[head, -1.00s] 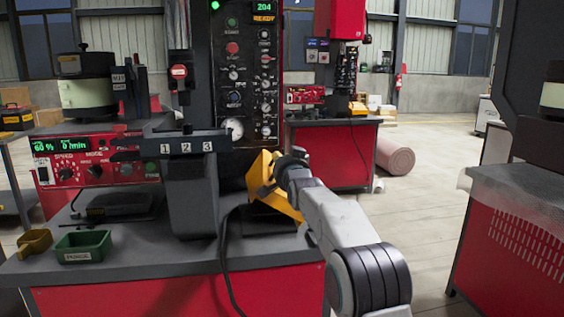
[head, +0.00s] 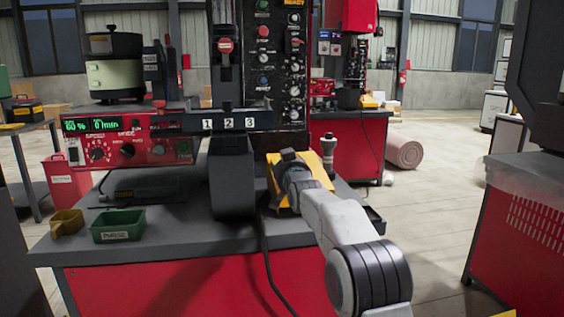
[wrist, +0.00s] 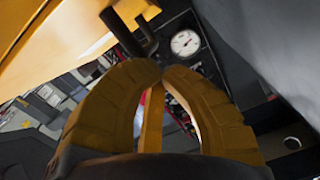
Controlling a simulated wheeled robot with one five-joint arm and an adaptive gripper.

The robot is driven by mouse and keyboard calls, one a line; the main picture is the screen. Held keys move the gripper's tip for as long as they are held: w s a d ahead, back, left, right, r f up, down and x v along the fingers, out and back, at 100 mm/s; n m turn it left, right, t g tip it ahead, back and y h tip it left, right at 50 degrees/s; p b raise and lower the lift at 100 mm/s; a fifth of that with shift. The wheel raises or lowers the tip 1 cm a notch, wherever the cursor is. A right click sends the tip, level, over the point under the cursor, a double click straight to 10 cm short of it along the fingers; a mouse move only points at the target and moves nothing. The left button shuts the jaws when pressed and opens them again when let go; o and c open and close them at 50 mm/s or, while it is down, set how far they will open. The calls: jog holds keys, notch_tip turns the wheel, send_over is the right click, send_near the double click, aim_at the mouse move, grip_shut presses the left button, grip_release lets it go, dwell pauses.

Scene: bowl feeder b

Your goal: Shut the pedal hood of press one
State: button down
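The pedal hood (head: 277,188) of press one is a yellow panel low on the press bench, beside the dark press column. It looks tilted up, partly hidden behind my wrist; how far open it stands I cannot tell. In the wrist view a broad yellow surface (wrist: 50,40), likely the hood, fills the upper left, with a black bar (wrist: 130,32) by its edge. My gripper (wrist: 162,70) has its yellow-brown fingers bowed together with the tips meeting, and nothing clear held between them. It is close to the hood; contact cannot be told. In the head view its fingertips are hidden.
A green bin (head: 118,226) and a yellow scoop-like bin (head: 66,222) sit at the bench's front left. A red control box (head: 125,140) with a bowl feeder (head: 115,75) stands behind. A black cable (head: 264,250) hangs over the front edge. Open floor lies right.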

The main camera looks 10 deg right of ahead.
jog(key=shift+f, duration=0.35)
jog(key=shift+r, duration=0.1)
jog(key=shift+r, duration=0.25)
jog(key=s+r+g+p, duration=0.1)
jog(key=s+r+p, duration=0.25)
jog(key=s, duration=0.35)
jog(key=s+d+r+n+g+p, duration=0.1)
jog(key=s+r+g+p, duration=0.1)
jog(key=s+p, duration=0.35)
jog(key=s+r+g+p, duration=0.1)
jog(key=s+r+p, duration=0.15)
jog(key=s, duration=0.65)
jog(key=s+n+g+p, duration=0.2)
jog(key=s+g+p, duration=0.8)
jog(key=s+p, duration=0.9)
jog(key=shift+s+d+r+g, duration=0.2)
jog(key=shift+s+d+g, duration=0.15)
jog(key=shift+s, duration=6.9)
